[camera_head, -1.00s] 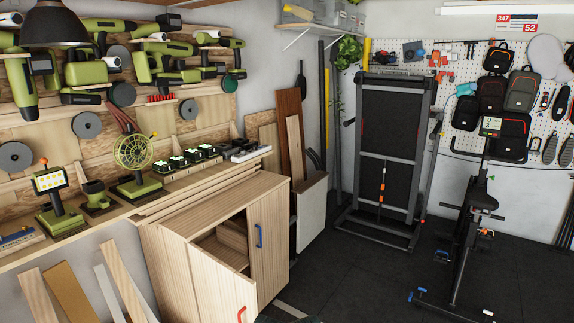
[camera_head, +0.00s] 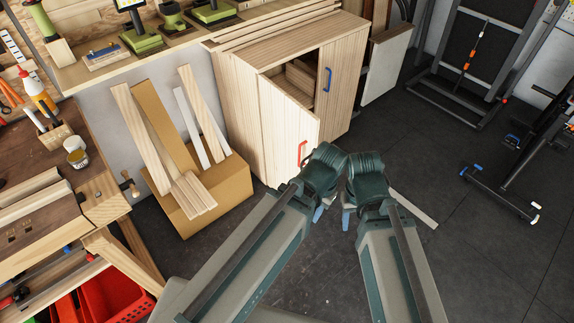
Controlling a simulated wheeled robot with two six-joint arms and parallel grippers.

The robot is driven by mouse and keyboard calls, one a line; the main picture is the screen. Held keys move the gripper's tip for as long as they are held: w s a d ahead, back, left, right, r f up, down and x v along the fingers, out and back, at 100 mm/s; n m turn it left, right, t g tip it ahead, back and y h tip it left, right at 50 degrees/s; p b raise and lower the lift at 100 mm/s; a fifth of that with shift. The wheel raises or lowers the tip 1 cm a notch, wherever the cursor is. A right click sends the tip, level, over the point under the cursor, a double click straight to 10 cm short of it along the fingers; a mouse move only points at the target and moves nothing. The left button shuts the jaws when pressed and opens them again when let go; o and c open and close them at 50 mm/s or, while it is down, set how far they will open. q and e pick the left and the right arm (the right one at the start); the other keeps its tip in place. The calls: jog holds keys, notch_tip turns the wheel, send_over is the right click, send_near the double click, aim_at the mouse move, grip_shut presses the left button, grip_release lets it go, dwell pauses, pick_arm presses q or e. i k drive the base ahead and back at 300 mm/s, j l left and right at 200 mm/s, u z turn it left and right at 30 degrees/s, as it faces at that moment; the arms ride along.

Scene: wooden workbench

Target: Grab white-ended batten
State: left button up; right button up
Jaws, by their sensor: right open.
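Several battens and boards lean in a cardboard box (camera_head: 227,187) on the floor, left of the cabinet. Among them are a narrow whitish batten (camera_head: 190,125), a pale wood batten (camera_head: 203,112) and a wide brown board (camera_head: 163,122). I cannot tell which one has the white end. My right gripper (camera_head: 347,217) hangs over the floor in front of the cabinet, open, well right of the box. My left gripper (camera_head: 320,212) is just left of it, mostly hidden by its own arm. Both are apart from the battens.
A wooden cabinet (camera_head: 285,130) with a red-handled door ajar stands behind my grippers. A workbench (camera_head: 105,198) with red crates (camera_head: 100,292) below fills the left. A flat pale strip (camera_head: 413,210) lies on the floor beside my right arm.

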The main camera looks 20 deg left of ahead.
aim_at(17, 210)
jog(key=u, duration=2.55)
jog(key=j+z, duration=0.15)
jog(key=z, duration=0.25)
jog(key=j+z, duration=0.2)
jog(key=z, duration=0.15)
jog(key=j+z, duration=0.2)
jog(key=z, duration=0.2)
jog(key=j+z, duration=0.15)
jog(key=j, duration=0.35)
jog(key=k+j+z, duration=0.2)
jog(key=j, duration=0.3)
jog(key=j+z, duration=0.15)
jog(key=j, duration=0.35)
jog(key=k+j+z, duration=0.15)
jog(key=j, duration=0.3)
